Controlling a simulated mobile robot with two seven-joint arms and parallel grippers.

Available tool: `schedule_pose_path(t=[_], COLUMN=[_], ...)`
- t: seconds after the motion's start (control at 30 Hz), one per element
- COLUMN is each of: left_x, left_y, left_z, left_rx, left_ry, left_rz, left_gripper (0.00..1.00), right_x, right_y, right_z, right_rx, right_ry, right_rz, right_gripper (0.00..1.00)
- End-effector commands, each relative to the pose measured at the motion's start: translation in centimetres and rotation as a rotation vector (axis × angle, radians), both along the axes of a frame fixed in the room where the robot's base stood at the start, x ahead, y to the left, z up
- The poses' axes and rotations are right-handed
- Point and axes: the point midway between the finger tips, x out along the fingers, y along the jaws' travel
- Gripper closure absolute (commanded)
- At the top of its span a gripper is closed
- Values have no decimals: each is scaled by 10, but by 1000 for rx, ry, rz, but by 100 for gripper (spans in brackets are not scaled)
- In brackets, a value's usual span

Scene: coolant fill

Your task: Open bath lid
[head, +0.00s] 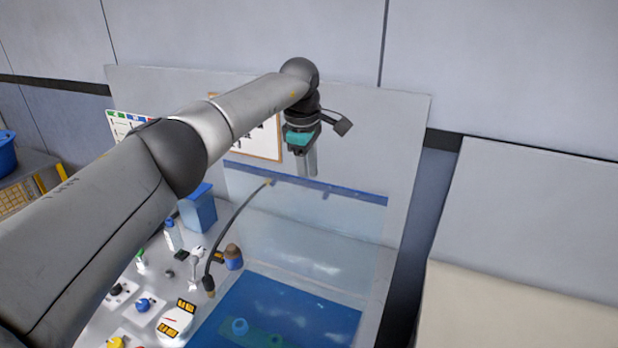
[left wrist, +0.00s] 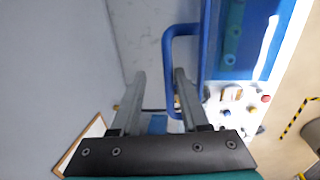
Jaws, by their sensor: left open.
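The bath lid (head: 290,235) is a clear panel with a blue strip (head: 352,196) along its top edge. In the head view it stands raised, steeply upright behind the blue bath (head: 205,335), close to the back panel. My left gripper (head: 307,172) is open and points down at the lid's blue top edge. In the left wrist view a blue U-shaped handle (left wrist: 168,58) has its bar in the gap between the open fingers (left wrist: 160,76), nearer the right finger. Whether the finger touches it I cannot tell. My right gripper is out of view.
A black hose (head: 232,222) curves up in front of the lid's left side. A blue bin (head: 199,212), a brown bottle (head: 233,257) and several small items crowd the bench to the left. A pale surface (head: 520,315) lies at the lower right.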

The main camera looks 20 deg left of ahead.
Motion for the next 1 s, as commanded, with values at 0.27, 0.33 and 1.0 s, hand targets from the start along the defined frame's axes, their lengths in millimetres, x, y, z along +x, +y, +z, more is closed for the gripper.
schedule_pose_path(t=[0.27,0.33,1.0], left_x=[-12,-15,-28], left_y=[1,1,2], left_z=[61,78,138], left_rx=[1,1,1], left_ry=[-6,-6,2], left_rz=[0,0,-2], left_gripper=[55,55,55], right_x=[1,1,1], right_y=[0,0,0], right_z=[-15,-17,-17], right_rx=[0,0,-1], right_ry=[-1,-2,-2], right_rz=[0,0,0], right_gripper=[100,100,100])
